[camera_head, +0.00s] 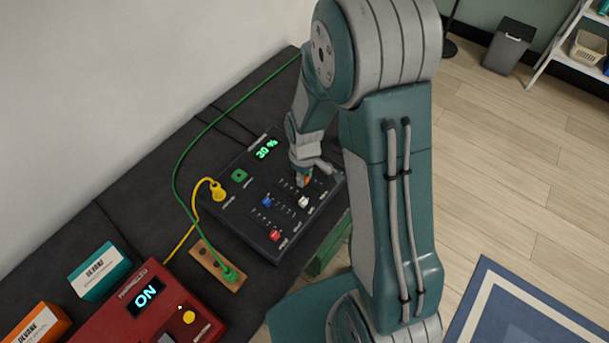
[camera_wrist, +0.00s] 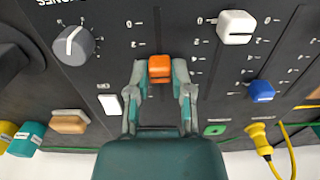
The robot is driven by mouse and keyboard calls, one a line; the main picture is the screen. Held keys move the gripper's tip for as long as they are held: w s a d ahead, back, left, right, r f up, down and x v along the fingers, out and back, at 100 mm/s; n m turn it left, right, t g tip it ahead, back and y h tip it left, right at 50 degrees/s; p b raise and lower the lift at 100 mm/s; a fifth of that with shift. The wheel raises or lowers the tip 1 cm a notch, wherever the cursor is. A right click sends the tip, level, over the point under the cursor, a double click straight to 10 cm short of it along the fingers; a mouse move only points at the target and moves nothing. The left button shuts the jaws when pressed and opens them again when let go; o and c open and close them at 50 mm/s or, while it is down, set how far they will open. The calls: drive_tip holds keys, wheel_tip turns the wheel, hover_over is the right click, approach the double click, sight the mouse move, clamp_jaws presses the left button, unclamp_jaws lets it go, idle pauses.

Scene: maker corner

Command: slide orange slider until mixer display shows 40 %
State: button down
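The mixer (camera_head: 238,217) is a dark panel on the bench. Its display (camera_head: 266,149) reads 30 % in green. The orange slider (camera_wrist: 159,69) sits between the two fingertips of my gripper (camera_wrist: 160,75) in the wrist view, with a finger closed against each side. In the head view, my gripper (camera_head: 303,174) is low over the panel's far right part, and only a bit of orange shows there. A white slider (camera_wrist: 236,27) and a blue slider (camera_wrist: 262,91) are to the right in the wrist view. A red slider (camera_head: 275,235) shows in the head view.
A grey knob (camera_wrist: 73,45) and a white switch (camera_wrist: 109,104) are left of my gripper in the wrist view. A yellow plug (camera_head: 218,192) and green cable (camera_head: 175,168) lie beside the mixer. A red box (camera_head: 115,322) reading ON stands nearer.

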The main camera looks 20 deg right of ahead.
drive_tip(key=shift+w+a, duration=0.35)
drive_tip(key=shift+w, duration=0.15)
drive_tip(key=c, duration=0.5)
unclamp_jaws()
drive_tip(key=shift+r, duration=5.9)
